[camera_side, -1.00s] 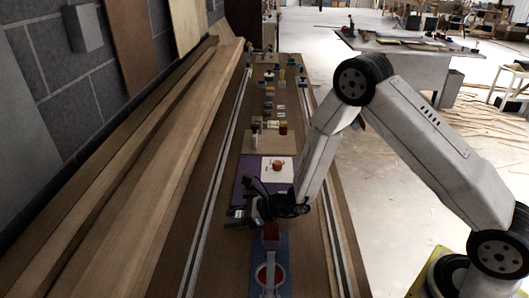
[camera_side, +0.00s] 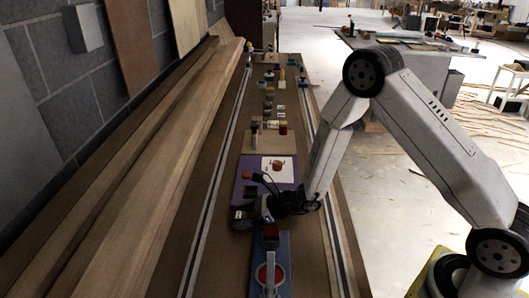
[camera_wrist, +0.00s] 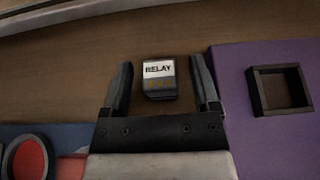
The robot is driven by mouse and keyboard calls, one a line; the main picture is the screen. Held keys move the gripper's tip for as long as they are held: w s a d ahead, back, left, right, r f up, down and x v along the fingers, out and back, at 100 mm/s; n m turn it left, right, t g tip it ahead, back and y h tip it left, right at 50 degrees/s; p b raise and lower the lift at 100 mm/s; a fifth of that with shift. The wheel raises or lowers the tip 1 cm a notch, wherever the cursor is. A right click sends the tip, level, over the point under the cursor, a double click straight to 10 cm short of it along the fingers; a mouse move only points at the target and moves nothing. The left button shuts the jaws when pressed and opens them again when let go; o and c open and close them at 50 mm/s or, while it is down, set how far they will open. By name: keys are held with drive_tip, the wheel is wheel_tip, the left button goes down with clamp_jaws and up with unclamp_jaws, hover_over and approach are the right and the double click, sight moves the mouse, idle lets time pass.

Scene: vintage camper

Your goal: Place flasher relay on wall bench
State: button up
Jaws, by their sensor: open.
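The flasher relay (camera_wrist: 159,82) is a small dark block with a white label reading RELAY. It sits on the brown work surface (camera_wrist: 75,80) beside the purple mat. My gripper (camera_wrist: 161,66) is open, with one finger on each side of the relay and a visible gap on both sides. In the side view my gripper (camera_side: 240,218) is low at the left edge of the mats, and I cannot make out the relay there. The wall bench (camera_side: 150,175) appears to be the long wooden ledge along the block wall at left.
A purple mat (camera_wrist: 235,75) carries a black square frame (camera_wrist: 281,90). A blue mat (camera_side: 284,255) with a red disc (camera_side: 262,277) lies nearer the camera. Several small items stand farther along the strip. Metal rails (camera_side: 207,210) run between the strip and the ledge, which looks clear.

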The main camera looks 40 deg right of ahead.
drive_tip(key=v, duration=0.9)
drive_tip(key=shift+s+d, duration=0.15)
drive_tip(key=shift+s, duration=0.1)
